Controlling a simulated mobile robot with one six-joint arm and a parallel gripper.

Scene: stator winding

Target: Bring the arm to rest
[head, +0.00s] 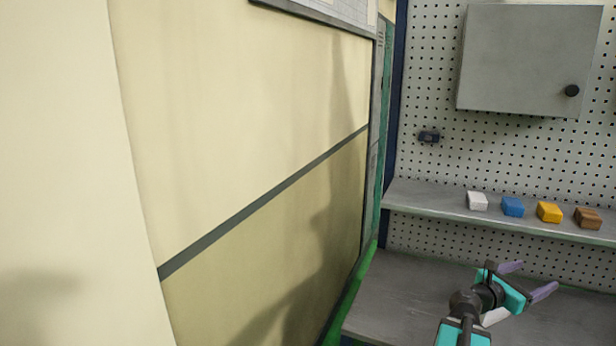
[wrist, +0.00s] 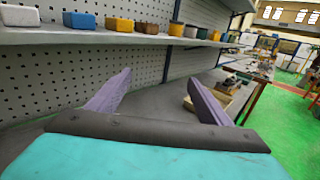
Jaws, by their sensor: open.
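My gripper (head: 527,280) is at the lower right of the head view, above the grey workbench (head: 402,291). Its two purple fingers stand apart with nothing between them. In the wrist view my gripper (wrist: 160,97) also shows its fingers spread and empty, pointing along the bench below the shelf. My arm comes in from the bottom edge of the head view.
A shelf (head: 440,207) above the bench holds a white block (head: 477,201), a blue block (head: 512,206), a yellow block (head: 549,212) and a brown block (head: 588,218). A grey cabinet (head: 528,58) hangs on the pegboard. A wooden tray (wrist: 215,98) lies beyond the right finger.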

